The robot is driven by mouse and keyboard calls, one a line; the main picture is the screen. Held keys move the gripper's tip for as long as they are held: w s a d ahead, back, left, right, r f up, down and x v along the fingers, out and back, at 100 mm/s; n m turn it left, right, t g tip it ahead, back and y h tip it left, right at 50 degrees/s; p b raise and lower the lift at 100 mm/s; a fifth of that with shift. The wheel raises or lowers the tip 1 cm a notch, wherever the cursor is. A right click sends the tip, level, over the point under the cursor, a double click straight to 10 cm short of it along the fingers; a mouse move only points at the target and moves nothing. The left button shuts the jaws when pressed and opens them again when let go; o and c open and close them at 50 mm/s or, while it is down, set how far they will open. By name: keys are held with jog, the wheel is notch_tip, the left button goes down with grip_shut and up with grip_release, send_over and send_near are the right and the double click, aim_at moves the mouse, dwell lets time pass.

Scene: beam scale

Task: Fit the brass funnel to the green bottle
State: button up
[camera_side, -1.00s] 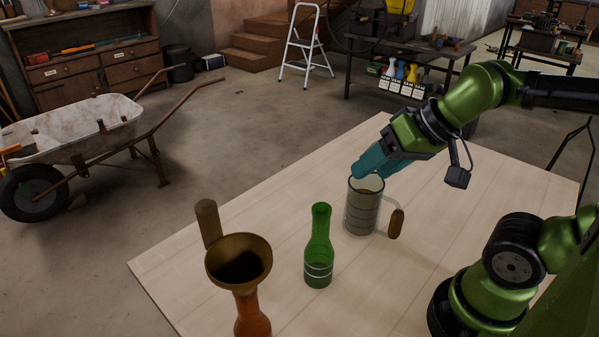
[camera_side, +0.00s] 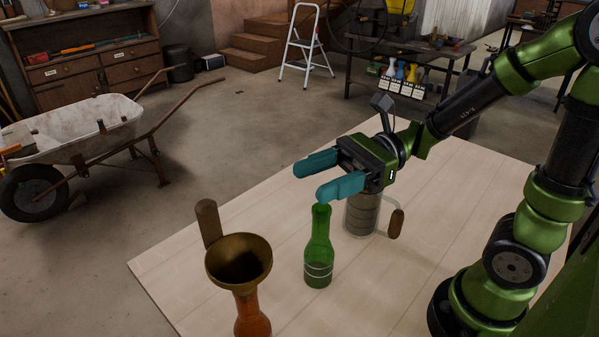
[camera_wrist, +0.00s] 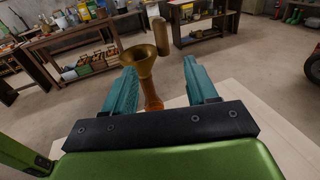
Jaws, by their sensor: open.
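The brass funnel (camera_side: 238,261) sits in the mouth of an amber bottle (camera_side: 253,316) at the table's front left, its brown handle (camera_side: 208,222) sticking up. The green bottle (camera_side: 318,250) stands upright to the right of it, with no funnel on it. My gripper (camera_side: 328,174) is open and empty, above and behind the green bottle, fingers pointing left. In the wrist view the funnel (camera_wrist: 138,60) and its handle (camera_wrist: 161,36) appear ahead, beyond and between my fingertips (camera_wrist: 159,75). The amber bottle (camera_wrist: 152,95) shows below the funnel. The green bottle is not visible there.
A clear jug (camera_side: 361,214) with a brown handle stands behind and right of the green bottle, partly hidden by my gripper. The pale wooden table (camera_side: 440,200) is otherwise bare. A wheelbarrow (camera_side: 75,130) stands on the floor at left, away from the table.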

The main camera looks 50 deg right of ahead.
send_near(209, 213)
jog(key=w+a+f, duration=0.1)
jog(key=w+a, duration=0.2)
jog(key=a, duration=0.1)
jog(key=shift+x, duration=2.65)
jog(key=shift+s+f, duration=0.15)
jog(key=shift+s, duration=0.05)
jog(key=shift+c, duration=0.5)
jog(key=c, duration=1)
